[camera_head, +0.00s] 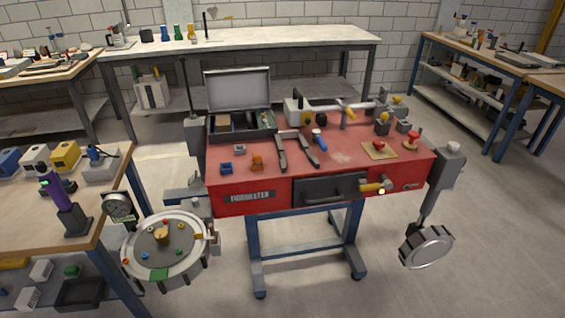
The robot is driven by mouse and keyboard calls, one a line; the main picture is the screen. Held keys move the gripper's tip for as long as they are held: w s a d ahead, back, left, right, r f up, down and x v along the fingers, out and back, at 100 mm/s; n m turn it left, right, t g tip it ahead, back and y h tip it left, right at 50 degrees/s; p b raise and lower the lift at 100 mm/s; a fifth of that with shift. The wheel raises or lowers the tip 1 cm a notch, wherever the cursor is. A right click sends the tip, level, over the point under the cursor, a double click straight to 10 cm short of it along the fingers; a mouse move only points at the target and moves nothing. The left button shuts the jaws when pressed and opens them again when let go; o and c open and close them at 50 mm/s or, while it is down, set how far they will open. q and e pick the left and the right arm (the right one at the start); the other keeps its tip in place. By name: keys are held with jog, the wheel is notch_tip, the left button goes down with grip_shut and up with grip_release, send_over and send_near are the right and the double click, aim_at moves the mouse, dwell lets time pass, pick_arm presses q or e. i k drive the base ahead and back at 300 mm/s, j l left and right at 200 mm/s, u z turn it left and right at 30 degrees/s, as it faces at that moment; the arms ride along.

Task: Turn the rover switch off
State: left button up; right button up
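No part labelled as the rover switch can be made out. A red workbench cart (225,200) stands in the middle. On its front right is a yellow-orange lever-like part (372,187) with a small bright spot at its end. On the top at the right, a red knob (378,146) sits on a tan plate, and another red knob (412,139) stands beside it. Whether any of these is the switch, and whether it is on or off, I cannot tell. Neither of my grippers is in view.
An open grey case (237,90) and two dark bar-shaped parts (296,150) lie on the cart. A round tray (160,272) with coloured pegs stands at front left, beside a wooden table (25,215). A grey disc (427,247) is low right. Floor is open at front right.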

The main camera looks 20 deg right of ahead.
aim_at(379, 144)
jog(key=z, duration=1.3)
jog(key=i+l, duration=0.7)
